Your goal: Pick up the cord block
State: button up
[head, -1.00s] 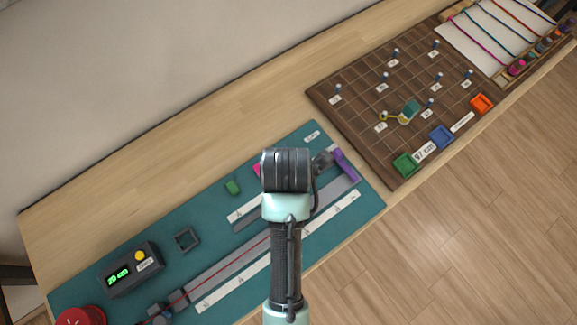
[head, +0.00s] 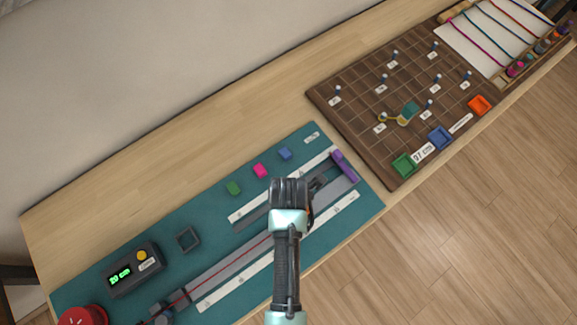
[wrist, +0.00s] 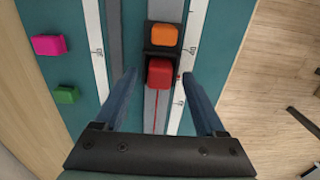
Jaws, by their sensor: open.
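A red block (wrist: 159,73) with a thin red cord running from it sits on the grey track in the wrist view. It appears to be the cord block. It rests against a dark carriage (wrist: 161,47) with an orange top (wrist: 165,35). My gripper (wrist: 159,76) is open, with one blue finger on each side of the red block and a gap on both sides. Nothing is held. In the head view my gripper (head: 290,190) is over the track and hides the block; the red cord (head: 220,271) shows along the track (head: 232,262).
Green (head: 233,188), pink (head: 260,170) and blue (head: 285,153) blocks lie on the teal mat (head: 160,225). A purple bar (head: 344,166) is at the track's end. A display box (head: 133,269), red button (head: 82,316) and small square frame (head: 188,238) stand left. A pegged brown board (head: 350,120) is right.

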grip_shut()
dwell(0.3)
